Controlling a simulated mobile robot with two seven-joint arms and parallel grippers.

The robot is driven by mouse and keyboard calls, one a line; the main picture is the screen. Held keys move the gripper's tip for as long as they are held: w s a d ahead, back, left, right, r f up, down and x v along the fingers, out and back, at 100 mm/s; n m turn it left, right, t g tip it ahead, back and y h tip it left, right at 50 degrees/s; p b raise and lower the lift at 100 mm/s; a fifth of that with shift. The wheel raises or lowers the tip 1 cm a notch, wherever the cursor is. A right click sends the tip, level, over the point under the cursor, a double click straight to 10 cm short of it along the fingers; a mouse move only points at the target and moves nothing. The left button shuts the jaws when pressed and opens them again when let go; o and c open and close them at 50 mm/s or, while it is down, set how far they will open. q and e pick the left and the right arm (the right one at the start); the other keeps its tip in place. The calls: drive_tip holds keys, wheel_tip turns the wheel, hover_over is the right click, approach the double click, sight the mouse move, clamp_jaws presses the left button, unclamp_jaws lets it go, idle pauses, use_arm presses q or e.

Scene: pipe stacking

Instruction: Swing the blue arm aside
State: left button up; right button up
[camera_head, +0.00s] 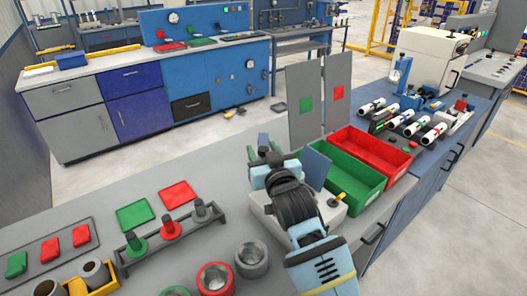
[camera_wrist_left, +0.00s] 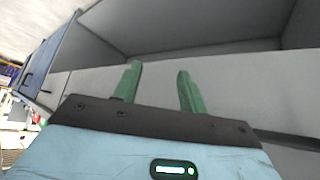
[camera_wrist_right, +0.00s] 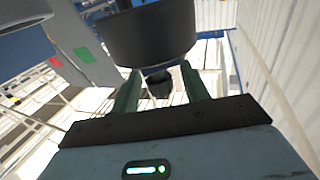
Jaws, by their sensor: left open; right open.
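My right gripper (camera_head: 263,153) is raised over the workbench, open with nothing between its green fingers; in the right wrist view (camera_wrist_right: 160,92) the fingers stand apart. A tilted blue plate (camera_head: 316,168) stands just right of it, in front of the green bin; I cannot tell if it is the blue arm, and my wrist hides its lower part. A dark rounded part (camera_wrist_right: 152,38) fills the upper middle of the right wrist view. My left gripper (camera_wrist_left: 157,82) is open and empty, facing grey surfaces; it is outside the head view.
A green bin (camera_head: 340,190) and a red bin (camera_head: 374,150) stand right of my wrist, with two upright grey panels (camera_head: 304,100) behind. A peg rack (camera_head: 170,235) and several cups sit at left.

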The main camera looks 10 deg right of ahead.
drive_tip(key=s+d, duration=0.1)
drive_tip(key=s, duration=0.6)
drive_tip(key=shift+s+d, duration=0.3)
drive_tip(key=shift+s, duration=0.05)
